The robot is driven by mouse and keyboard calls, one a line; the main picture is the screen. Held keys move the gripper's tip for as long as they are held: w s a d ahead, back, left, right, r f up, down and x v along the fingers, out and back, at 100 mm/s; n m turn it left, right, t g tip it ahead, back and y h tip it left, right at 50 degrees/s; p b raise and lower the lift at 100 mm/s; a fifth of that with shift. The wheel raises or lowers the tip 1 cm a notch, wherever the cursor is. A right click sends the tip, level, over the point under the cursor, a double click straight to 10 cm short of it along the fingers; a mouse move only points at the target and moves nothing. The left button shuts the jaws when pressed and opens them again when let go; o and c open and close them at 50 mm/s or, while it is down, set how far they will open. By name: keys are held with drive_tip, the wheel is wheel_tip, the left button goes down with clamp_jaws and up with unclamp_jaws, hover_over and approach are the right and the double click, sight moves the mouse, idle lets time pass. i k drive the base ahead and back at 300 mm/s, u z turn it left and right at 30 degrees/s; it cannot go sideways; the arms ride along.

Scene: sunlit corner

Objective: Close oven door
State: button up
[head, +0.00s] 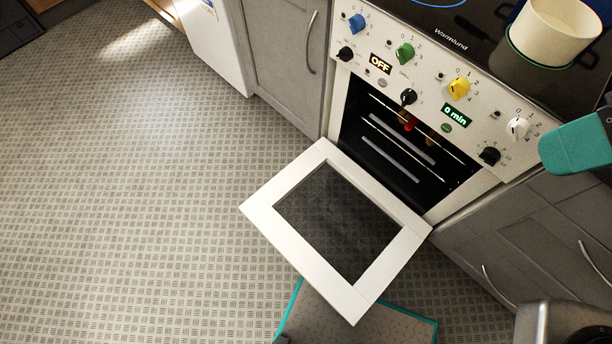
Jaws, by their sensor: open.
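The oven door (290,190) is white with a dark glass pane and hangs open, folded down and outward from the oven. The oven (400,140) has a dark inside with rack rails, and small red and yellow spots show in it. Part of my gripper (576,146), a teal finger, shows at the right edge, in front of the cabinets beside the oven. It looks apart from the door, up and to the right of it. The rest of the gripper is cut off by the frame, and I see nothing held.
The control panel above the opening has several coloured knobs (459,88). A cream pot (555,32) stands on the black hob (455,30). Grey cabinets (540,235) flank the oven. Patterned floor (130,200) is free to the left. My base shows below the door.

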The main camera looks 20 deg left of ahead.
sight(352, 303)
drive_tip(key=z, duration=0.55)
drive_tip(key=k, duration=0.65)
drive_tip(key=z, duration=1.2)
drive_tip(key=k, duration=1.4)
drive_tip(key=u, duration=0.8)
